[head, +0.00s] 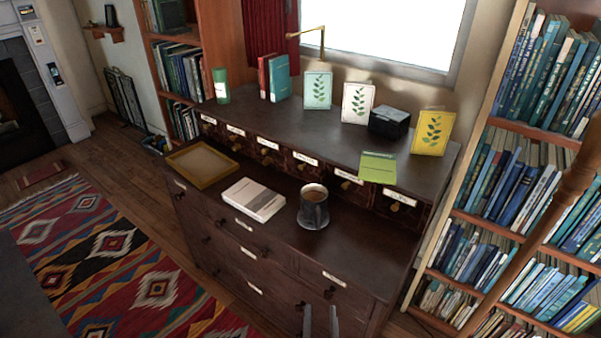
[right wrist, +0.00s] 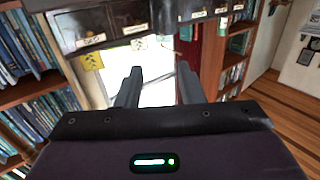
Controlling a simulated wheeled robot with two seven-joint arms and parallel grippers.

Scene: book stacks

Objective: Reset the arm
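My right gripper (head: 320,320) shows at the bottom edge of the head view, its two fingertips apart in front of the dark drawer cabinet (head: 245,262). In the right wrist view my right gripper (right wrist: 158,84) also has its fingers spread, with nothing between them. That view appears upside down, with small labelled drawers (right wrist: 118,22) at the top and the bright window (right wrist: 155,68) beyond the fingers. My left gripper is not in the head view.
The cabinet's lower ledge holds a wooden tray (head: 203,181), a white book (head: 253,200) and a mug (head: 313,212). A green booklet (head: 378,167) overhangs the upper top's front edge. Bookshelves (head: 500,229) stand right. A patterned rug (head: 110,262) lies on the floor left.

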